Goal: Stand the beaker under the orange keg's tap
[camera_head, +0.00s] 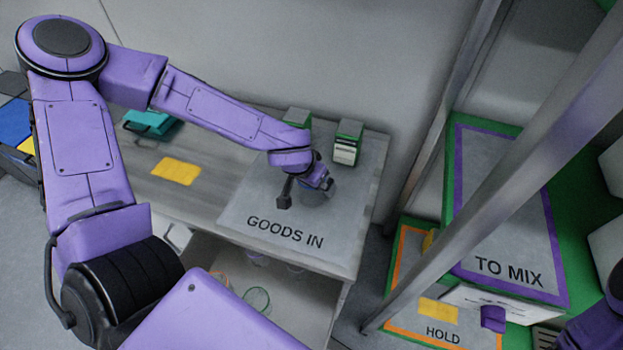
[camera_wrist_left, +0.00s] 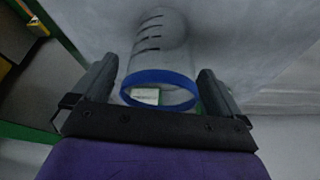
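The beaker (camera_head: 314,194) is clear and stands on the grey GOODS IN mat. In the left wrist view the beaker (camera_wrist_left: 158,60) shows a blue rim and dark graduation marks, and looks empty. My left gripper (camera_head: 305,190) is lowered at the beaker, with one dark finger to its left. In the wrist view my left gripper (camera_wrist_left: 158,75) has a finger on each side of the beaker, with narrow gaps showing, so it looks open around it. I cannot make out the orange keg or its tap in these views. My right gripper is not in view.
Two green-and-grey boxes (camera_head: 348,142) stand behind the beaker. A teal object (camera_head: 149,124) and yellow patch (camera_head: 175,171) are left on the bench. A metal post (camera_head: 500,190) stands between the bench and the TO MIX (camera_head: 500,200) and HOLD (camera_head: 405,270) mats.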

